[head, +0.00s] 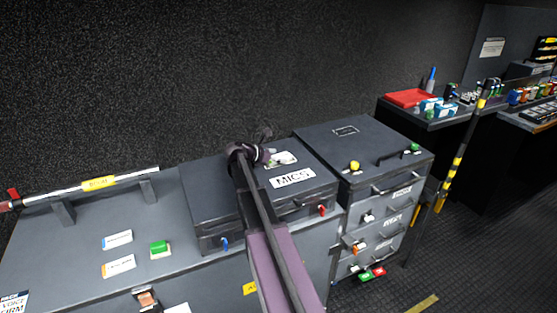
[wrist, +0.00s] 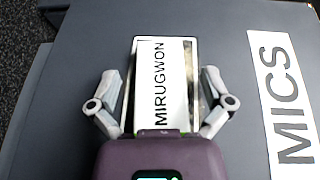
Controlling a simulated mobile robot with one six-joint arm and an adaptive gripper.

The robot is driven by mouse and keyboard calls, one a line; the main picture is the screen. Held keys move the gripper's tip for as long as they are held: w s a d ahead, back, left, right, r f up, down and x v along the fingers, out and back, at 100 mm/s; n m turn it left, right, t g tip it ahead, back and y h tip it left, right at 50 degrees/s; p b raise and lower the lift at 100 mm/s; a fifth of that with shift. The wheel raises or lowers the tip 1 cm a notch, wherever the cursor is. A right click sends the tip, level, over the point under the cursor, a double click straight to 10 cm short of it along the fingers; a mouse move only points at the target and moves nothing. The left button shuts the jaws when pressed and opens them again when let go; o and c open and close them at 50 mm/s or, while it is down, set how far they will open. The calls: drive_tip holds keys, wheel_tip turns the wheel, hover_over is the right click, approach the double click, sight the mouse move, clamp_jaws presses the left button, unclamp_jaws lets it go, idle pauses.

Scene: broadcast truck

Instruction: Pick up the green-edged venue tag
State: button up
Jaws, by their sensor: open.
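A white venue tag reading MIRUGWON (wrist: 166,85) lies on the lid of the dark MICS case, in the middle of the wrist view. A thin strip of green shows at its near end, partly hidden by my gripper body. In the head view the tag (head: 283,158) lies just behind the MICS label. My gripper (wrist: 161,80) is open, with one finger on each side of the tag. I cannot tell whether the fingers touch it. In the head view my gripper (head: 266,148) is over the case, partly hidden by my arm.
The MICS label (wrist: 284,98) is right of the tag. The case (head: 207,195) has blue and red latches. A drawer cabinet (head: 345,145) with yellow and green knobs stands to its right. A bar with a yellow label (head: 98,183) and a green button (head: 158,247) are left.

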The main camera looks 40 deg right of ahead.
sight(279, 157)
drive_tip(key=c, duration=1.1)
drive_tip(key=shift+r, duration=0.15)
wheel_tip(279, 157, up, 4)
drive_tip(key=p, duration=0.4)
drive_tip(key=s+a, duration=0.2)
drive_tip(key=s, duration=0.2)
drive_tip(key=s+a, duration=0.3)
drive_tip(key=s, duration=0.2)
drive_tip(key=s+a+p, duration=0.1)
drive_tip(key=s+a, duration=0.1)
drive_tip(key=s, duration=0.3)
drive_tip(key=shift+a+r, duration=0.35)
drive_tip(key=shift+a, duration=0.05)
